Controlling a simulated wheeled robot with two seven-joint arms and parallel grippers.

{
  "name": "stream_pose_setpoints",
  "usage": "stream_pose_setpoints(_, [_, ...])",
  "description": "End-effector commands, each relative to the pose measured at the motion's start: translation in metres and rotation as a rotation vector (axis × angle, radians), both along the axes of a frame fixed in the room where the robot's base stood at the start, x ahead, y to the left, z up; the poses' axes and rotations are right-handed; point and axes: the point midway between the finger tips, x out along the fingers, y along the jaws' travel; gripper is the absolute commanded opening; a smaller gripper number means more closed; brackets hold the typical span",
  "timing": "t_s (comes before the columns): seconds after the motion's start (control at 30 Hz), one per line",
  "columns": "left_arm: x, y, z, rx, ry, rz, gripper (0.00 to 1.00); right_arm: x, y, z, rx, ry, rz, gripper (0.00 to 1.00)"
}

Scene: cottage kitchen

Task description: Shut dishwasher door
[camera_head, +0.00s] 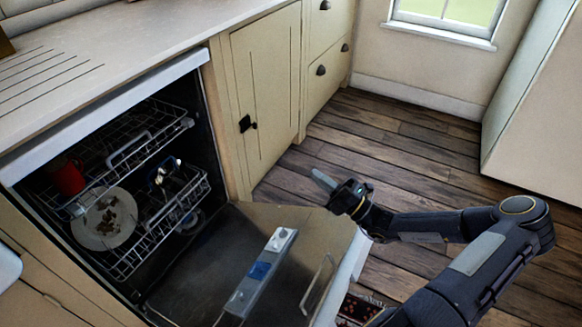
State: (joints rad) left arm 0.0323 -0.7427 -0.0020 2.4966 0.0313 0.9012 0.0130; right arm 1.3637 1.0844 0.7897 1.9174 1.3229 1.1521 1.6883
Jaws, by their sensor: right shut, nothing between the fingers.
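The dishwasher door (205,262) hangs open, folded down in front of the dishwasher, its dark inner face up. A metal strip with a blue patch (262,270) lies along it, and a bar handle (318,287) shows near its outer edge. The dishwasher's cavity (205,150) stands open behind it, with two wire racks (150,232) inside. My right gripper (324,180) is shut and empty, by the door's far outer corner; I cannot tell whether it touches the door. My right forearm passes beyond the door's outer edge. My left gripper is out of view.
A dirty plate (104,220) and a red cup (68,178) sit in the racks. The worktop (130,40) runs above. A cream cupboard (265,90) stands just beyond the dishwasher. Wooden floor (410,150) is clear toward the window; a pale tall unit (540,120) stands at right.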

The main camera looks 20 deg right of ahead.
Motion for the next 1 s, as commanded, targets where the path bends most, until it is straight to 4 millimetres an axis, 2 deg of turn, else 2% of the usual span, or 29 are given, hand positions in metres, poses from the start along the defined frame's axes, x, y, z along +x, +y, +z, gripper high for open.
stream_pose_setpoints(0.17, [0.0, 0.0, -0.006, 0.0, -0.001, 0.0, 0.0, 0.018, 0.016, 0.011, 0.0, -0.003, 0.006, 0.0])
stream_pose_setpoints(0.6, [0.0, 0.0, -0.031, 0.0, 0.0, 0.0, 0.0, 0.081, 0.066, 0.046, -0.005, -0.004, 0.006, 0.0])
stream_pose_setpoints(0.8, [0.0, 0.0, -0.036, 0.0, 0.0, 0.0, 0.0, 0.094, 0.076, 0.056, -0.005, -0.002, 0.004, 0.0])
stream_pose_setpoints(1.0, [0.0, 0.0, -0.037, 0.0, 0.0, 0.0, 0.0, 0.097, 0.077, 0.058, -0.006, -0.001, 0.003, 0.0])
